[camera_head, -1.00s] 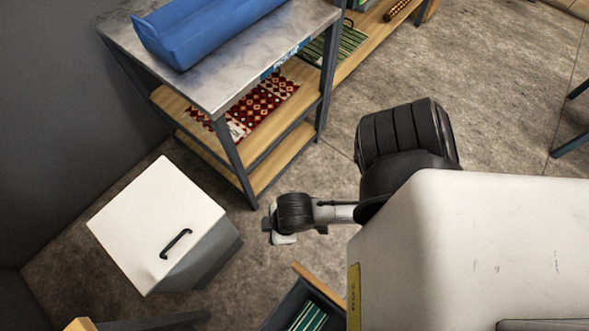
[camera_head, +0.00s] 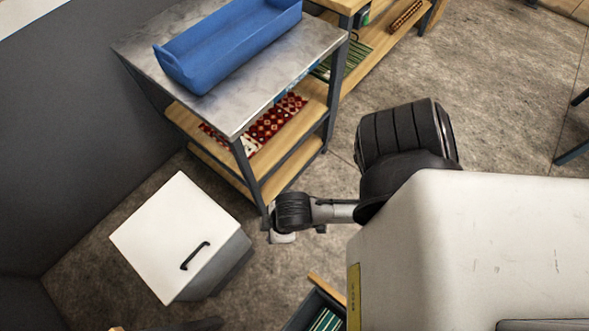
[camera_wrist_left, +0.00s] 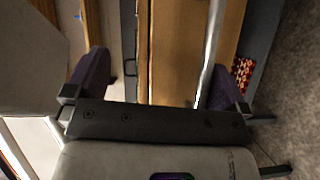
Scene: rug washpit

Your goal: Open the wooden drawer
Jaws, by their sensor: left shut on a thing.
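A pulled-out drawer (camera_head: 326,318) with dark walls and a wooden front edge (camera_head: 327,289) is at the bottom of the head view. Green striped cloth lies in it, and my pale body hides its right part. A gripper on a dark wrist (camera_head: 285,232) is just above the drawer's corner in the head view. In the left wrist view, my left gripper's (camera_wrist_left: 160,85) dark purple fingers stand apart on either side of wooden panels (camera_wrist_left: 180,50) and a long light bar. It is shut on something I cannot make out. My right gripper is not identifiable.
A metal-topped shelf unit (camera_head: 135,48) carries a blue tray (camera_head: 232,45) and a red patterned rug (camera_head: 268,125). A white-lidded box (camera_head: 165,225) with a black handle stands at left. Bare floor lies right of the shelf.

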